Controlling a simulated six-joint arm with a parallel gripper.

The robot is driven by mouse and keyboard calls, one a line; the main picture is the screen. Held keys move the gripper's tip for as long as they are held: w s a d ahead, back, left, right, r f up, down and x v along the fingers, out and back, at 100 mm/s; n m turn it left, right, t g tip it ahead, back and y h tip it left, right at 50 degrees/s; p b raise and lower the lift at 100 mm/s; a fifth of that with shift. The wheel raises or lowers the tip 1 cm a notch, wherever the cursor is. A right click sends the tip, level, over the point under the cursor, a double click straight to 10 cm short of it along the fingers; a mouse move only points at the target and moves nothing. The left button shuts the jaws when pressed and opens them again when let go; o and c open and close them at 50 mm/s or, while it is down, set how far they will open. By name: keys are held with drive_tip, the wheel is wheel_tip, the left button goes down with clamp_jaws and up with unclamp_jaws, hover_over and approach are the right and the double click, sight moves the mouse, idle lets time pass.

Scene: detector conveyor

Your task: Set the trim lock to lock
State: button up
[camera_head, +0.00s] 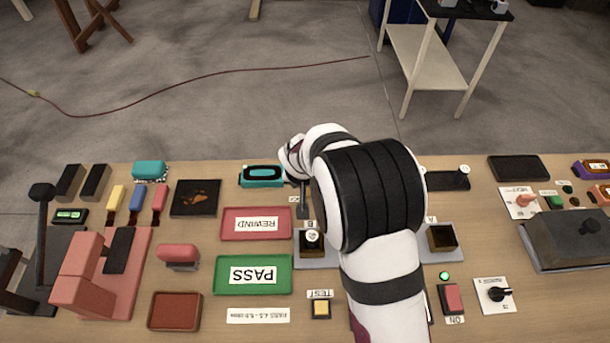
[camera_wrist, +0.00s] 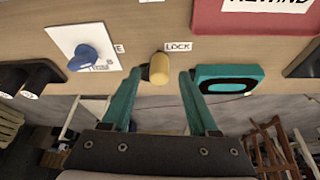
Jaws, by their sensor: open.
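The trim lock is a rounded tan knob (camera_wrist: 159,68) in the wrist view, with a LOCK label (camera_wrist: 178,46) close to its right. Another label (camera_wrist: 118,48), mostly cut off from view, is on its left. My gripper (camera_wrist: 160,76) is open, with one teal finger on each side of the knob. Small gaps show between the knob and the fingers, and contact is not visible. In the head view my arm hides most of the gripper and the knob.
A teal-framed black device (camera_wrist: 228,78) sits right of the fingers in the wrist view, with the REWIND tray (camera_wrist: 262,14) above. A blue rotary dial (camera_wrist: 84,57) is on the left. In the head view the green PASS tray (camera_head: 254,275) lies below the REWIND tray.

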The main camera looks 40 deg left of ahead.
drive_tip(key=v, duration=1.3)
drive_tip(key=shift+d+r, duration=0.15)
drive_tip(key=d+r+m+g+h, duration=0.1)
drive_tip(key=d+r+m, duration=0.2)
drive_tip(key=d, duration=0.9)
drive_tip(key=d+r+m+g+h, duration=0.15)
drive_tip(key=d+m, duration=0.25)
drive_tip(key=d, duration=0.9)
drive_tip(key=s+d+m+g+y, duration=0.1)
drive_tip(key=s+d+m, duration=0.5)
drive_tip(key=s+d, duration=0.4)
drive_tip(key=s, duration=0.3)
drive_tip(key=shift+s+r+y, duration=0.2)
drive_tip(key=shift+y, duration=0.15)
drive_tip(key=shift+d, duration=0.15)
